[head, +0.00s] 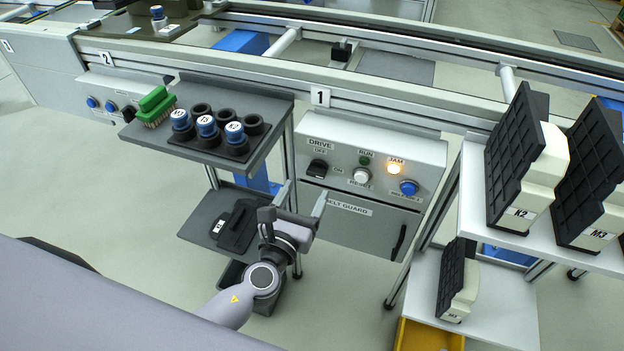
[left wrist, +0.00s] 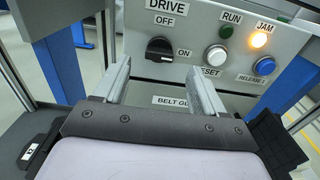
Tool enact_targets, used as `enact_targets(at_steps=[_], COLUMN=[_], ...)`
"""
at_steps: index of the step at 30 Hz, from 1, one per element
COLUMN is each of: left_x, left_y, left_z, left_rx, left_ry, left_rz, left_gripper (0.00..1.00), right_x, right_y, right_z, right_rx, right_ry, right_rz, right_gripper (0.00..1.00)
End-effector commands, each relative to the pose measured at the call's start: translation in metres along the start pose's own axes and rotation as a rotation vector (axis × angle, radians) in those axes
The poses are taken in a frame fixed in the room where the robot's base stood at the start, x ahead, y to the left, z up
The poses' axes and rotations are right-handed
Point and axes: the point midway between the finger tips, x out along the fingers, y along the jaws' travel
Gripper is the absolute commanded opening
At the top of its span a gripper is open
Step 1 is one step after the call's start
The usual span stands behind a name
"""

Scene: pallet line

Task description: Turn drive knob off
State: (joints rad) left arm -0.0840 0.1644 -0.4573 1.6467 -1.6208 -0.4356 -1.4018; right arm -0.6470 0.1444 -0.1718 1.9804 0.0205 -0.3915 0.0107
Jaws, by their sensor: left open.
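The black drive knob (head: 318,168) sits on the light grey control panel (head: 430,152) of station 1, under the label DRIVE, with OFF above it and ON to its right. In the left wrist view the knob (left wrist: 160,49) has its grip bar lying roughly sideways, towards ON. My left gripper (head: 303,197) is open and empty, below and in front of the panel. In the left wrist view its fingertips (left wrist: 159,70) point at the panel on either side of the knob's column, apart from the knob. My right gripper is not in view.
The JAM lamp (head: 393,169) glows amber; the green RUN lamp (head: 364,160) looks unlit. A white reset button (head: 361,176) and blue button (head: 408,188) are right of the knob. The belt guard (head: 370,222) is below. A shelf (head: 262,92) with a brush and cups stands left.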

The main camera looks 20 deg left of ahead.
Motion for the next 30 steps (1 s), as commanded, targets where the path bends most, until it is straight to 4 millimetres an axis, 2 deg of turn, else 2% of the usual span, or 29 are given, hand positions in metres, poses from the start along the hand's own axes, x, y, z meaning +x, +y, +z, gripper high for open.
enact_targets(at_steps=[3,9,15,22,23,27,28,30], left_x=[0.019,0.043,0.052,0.052,0.052,0.052,0.052,0.052], left_y=[0.000,0.000,0.000,0.000,0.000,0.000,0.000,0.000], left_z=[0.001,0.000,0.000,0.000,0.000,0.000,0.000,0.000], left_rx=[-0.003,-0.004,-0.006,-0.006,-0.006,-0.006,-0.006,-0.006], left_ry=[-0.001,0.000,0.001,0.002,0.002,0.002,0.002,0.002], left_rz=[0.001,0.001,0.000,0.000,0.001,0.000,0.001,0.001], left_gripper=[0.70,0.70,0.70,0.70,0.64,0.18,0.14,0.14], right_x=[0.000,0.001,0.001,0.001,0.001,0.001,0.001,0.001], right_y=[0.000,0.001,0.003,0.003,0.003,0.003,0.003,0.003], right_z=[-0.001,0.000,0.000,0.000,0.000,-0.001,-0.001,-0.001], right_rx=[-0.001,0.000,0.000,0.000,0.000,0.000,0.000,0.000], right_ry=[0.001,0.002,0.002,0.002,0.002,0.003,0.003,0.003], right_rz=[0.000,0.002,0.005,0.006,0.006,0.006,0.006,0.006], right_gripper=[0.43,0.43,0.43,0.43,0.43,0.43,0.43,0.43])
